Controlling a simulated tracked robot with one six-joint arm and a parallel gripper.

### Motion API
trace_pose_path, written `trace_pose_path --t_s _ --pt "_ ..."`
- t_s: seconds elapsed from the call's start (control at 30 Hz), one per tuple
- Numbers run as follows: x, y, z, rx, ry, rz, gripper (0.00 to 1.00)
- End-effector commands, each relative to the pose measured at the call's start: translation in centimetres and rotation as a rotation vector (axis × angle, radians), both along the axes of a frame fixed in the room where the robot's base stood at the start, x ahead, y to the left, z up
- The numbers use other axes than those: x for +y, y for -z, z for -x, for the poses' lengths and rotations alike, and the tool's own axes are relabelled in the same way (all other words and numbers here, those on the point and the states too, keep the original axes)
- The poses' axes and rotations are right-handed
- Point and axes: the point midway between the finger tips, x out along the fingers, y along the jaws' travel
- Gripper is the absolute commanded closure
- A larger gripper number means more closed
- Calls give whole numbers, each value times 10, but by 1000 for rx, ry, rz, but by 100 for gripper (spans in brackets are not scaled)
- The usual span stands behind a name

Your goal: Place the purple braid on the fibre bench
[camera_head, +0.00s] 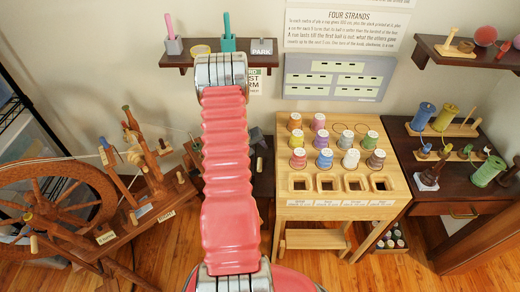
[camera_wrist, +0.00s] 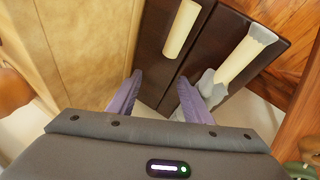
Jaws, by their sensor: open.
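I cannot make out a purple braid in either view. A dark wooden bench (camera_head: 262,165) shows partly behind my arm in the head view; I cannot tell whether it is the fibre bench. My gripper (camera_wrist: 160,84) has two purple fingers, open and apart, with nothing seen between them. It is over a dark wooden surface (camera_wrist: 150,62) in the wrist view. A plain cream rod (camera_wrist: 181,28) and a cream rod with grey ends (camera_wrist: 232,66) lie there, the latter beyond the right finger. In the head view the gripper is hidden.
A light wooden table (camera_head: 342,213) holds several coloured spools and square holes. A dark table (camera_head: 440,195) with spools stands right of it. A spinning wheel (camera_head: 60,205) stands at left. A wall shelf (camera_head: 185,60) is behind my arm. Wooden floor (camera_head: 400,273) shows in front.

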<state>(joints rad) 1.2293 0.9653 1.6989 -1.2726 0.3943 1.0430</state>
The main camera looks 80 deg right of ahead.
Motion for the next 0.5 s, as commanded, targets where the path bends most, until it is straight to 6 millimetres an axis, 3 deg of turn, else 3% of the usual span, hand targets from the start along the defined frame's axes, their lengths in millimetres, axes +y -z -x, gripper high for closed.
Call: trace_pose_path --t_s 0.4,0.5 --pt "0 0 0 0 0 0 54" --pt "0 0 0 0 0 0 60"
